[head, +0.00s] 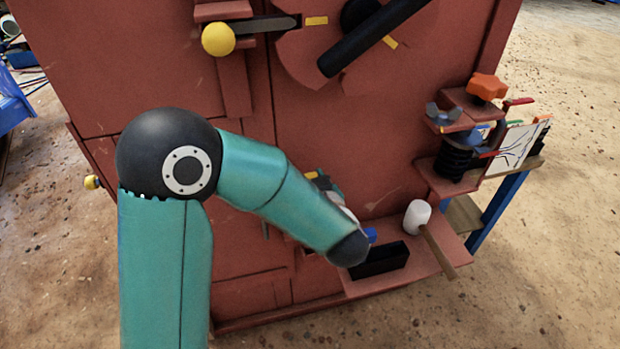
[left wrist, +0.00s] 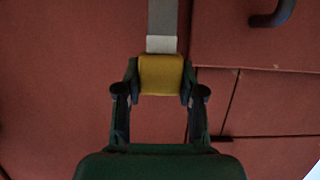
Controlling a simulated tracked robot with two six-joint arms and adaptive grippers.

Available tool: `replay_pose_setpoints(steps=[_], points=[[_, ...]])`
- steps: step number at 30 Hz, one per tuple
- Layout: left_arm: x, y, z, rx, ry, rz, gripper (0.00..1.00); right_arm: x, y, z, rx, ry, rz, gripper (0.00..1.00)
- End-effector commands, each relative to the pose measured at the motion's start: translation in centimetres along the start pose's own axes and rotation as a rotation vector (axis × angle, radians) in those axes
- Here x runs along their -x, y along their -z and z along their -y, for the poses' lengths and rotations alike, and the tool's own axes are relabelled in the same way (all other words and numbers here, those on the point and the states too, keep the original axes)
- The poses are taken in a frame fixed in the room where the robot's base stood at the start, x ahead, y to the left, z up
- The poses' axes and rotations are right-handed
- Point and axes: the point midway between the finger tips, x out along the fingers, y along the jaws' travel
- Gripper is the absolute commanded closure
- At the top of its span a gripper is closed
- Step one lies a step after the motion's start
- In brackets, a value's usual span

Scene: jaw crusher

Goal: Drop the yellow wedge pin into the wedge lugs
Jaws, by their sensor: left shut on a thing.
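In the left wrist view my left gripper (left wrist: 159,88) is shut on the yellow block-shaped head of the wedge pin (left wrist: 160,72), one finger on each side. A flat grey shaft runs from the yellow head to the top edge of that view, in front of the red crusher wall. In the head view my left gripper (head: 322,182) is mostly hidden behind my left forearm and wrist, close to the crusher's front; I cannot make out the pin clearly there. I cannot identify the wedge lugs in either view. My right gripper is not in view.
The red crusher body (head: 340,130) fills the middle. A yellow-knobbed bolt (head: 218,40) and a black bar (head: 372,38) are above. A shelf (head: 405,282) holds a white-headed mallet (head: 417,215) and a black box (head: 380,262). An orange knob (head: 487,86) stands right.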

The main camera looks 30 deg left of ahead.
Motion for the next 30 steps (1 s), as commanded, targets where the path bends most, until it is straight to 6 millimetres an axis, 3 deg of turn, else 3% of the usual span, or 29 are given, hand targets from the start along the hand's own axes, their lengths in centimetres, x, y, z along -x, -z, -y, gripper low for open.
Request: replay_pose_setpoints(steps=[30], points=[[-0.9,-2.9,0.0,0.001,0.000,-0.002,1.00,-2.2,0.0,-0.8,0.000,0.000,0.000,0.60]])
